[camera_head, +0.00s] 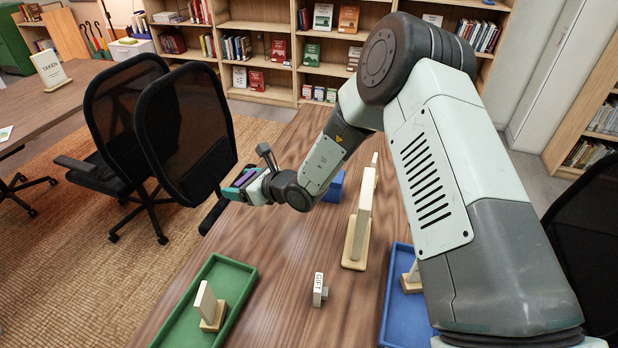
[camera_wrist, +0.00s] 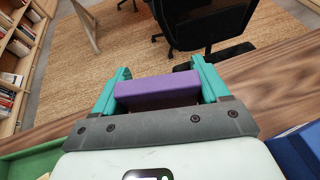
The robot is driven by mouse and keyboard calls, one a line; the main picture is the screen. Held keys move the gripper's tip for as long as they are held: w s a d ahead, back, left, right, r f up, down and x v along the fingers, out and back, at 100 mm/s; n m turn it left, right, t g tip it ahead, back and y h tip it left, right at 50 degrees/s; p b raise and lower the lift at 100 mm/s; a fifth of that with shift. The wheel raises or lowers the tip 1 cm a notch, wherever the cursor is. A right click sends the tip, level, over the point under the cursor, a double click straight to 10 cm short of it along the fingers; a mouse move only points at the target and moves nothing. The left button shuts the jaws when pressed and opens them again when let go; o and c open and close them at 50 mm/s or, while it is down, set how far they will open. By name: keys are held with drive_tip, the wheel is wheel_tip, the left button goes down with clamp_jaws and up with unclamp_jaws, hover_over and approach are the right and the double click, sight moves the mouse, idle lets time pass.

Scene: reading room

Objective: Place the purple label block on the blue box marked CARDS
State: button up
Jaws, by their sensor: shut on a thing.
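My gripper (camera_head: 238,186) has teal fingers and reaches out past the left edge of the wooden table. In the wrist view my gripper (camera_wrist: 161,72) is shut on the purple label block (camera_wrist: 157,90), which lies crosswise between the two fingers. No lettering shows on the face of the block seen there. A blue box (camera_head: 333,188) stands on the table behind my forearm, partly hidden, and no marking on it can be read. A blue surface (camera_wrist: 292,152) shows at the lower right of the wrist view; I cannot tell whether it is that box.
A green tray (camera_head: 172,330) with a cream stand lies at the front left. A small GIFT block (camera_head: 318,290) and a tall cream stand (camera_head: 358,230) are mid-table. A blue tray (camera_head: 396,332) is at right. A black chair (camera_head: 185,130) is close beside my gripper.

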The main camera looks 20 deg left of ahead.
drive_tip(key=w+d+r+n+g, duration=0.1)
drive_tip(key=w+d+r+g, duration=0.15)
drive_tip(key=w+d, duration=0.45)
drive_tip(key=w+d+r+n+g, duration=0.15)
drive_tip(key=w+d+r, duration=0.35)
drive_tip(key=w, duration=0.5)
drive_tip(key=shift+t, duration=0.5)
drive_tip(key=f, duration=0.2)
drive_tip(key=d+f, duration=0.1)
drive_tip(key=f, duration=0.3)
drive_tip(key=shift+w+d+f, duration=0.15)
drive_tip(key=shift+d+f, duration=0.25)
drive_tip(key=shift+f, duration=2.1)
drive_tip(key=shift+f, duration=0.15)
drive_tip(key=o, duration=1.1)
drive_tip(key=shift+c, duration=0.2)
